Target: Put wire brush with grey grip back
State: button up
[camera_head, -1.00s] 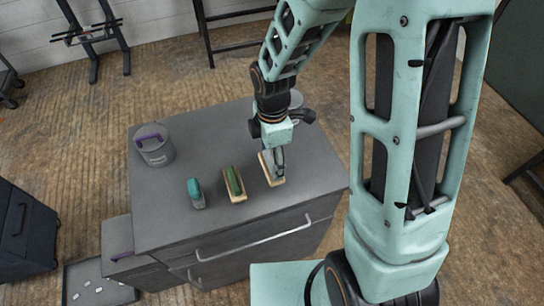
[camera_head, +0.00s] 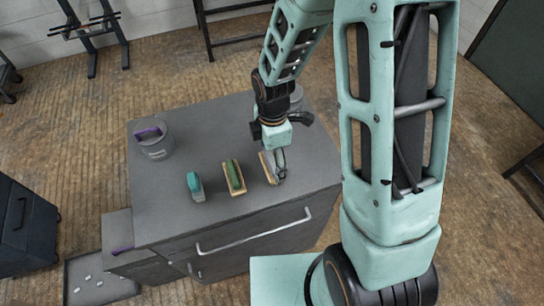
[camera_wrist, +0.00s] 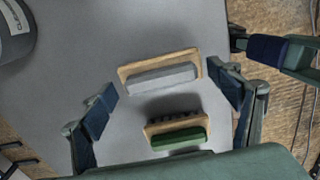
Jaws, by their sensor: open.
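The wire brush with the grey grip (camera_head: 268,168) lies on the grey cabinet top (camera_head: 215,130), at the right end of a row of brushes. In the wrist view this brush (camera_wrist: 160,76) shows a grey grip on a pale wooden block. My gripper (camera_head: 279,165) is over it, pointing down, and hides part of it in the head view. In the wrist view my gripper (camera_wrist: 168,98) has its fingers wide apart, one toward each end of the brush. I see no contact. The brush's underside is hidden.
A green-grip brush (camera_head: 233,177) lies close beside it, then a teal-grip brush (camera_head: 195,186). Another grey canister (camera_head: 296,96) is partly behind my arm. A floor tray (camera_head: 97,280) holds white pieces.

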aim_at(272, 161)
notch_tip(272, 161, up, 12)
dwell(0.6)
dwell(0.4)
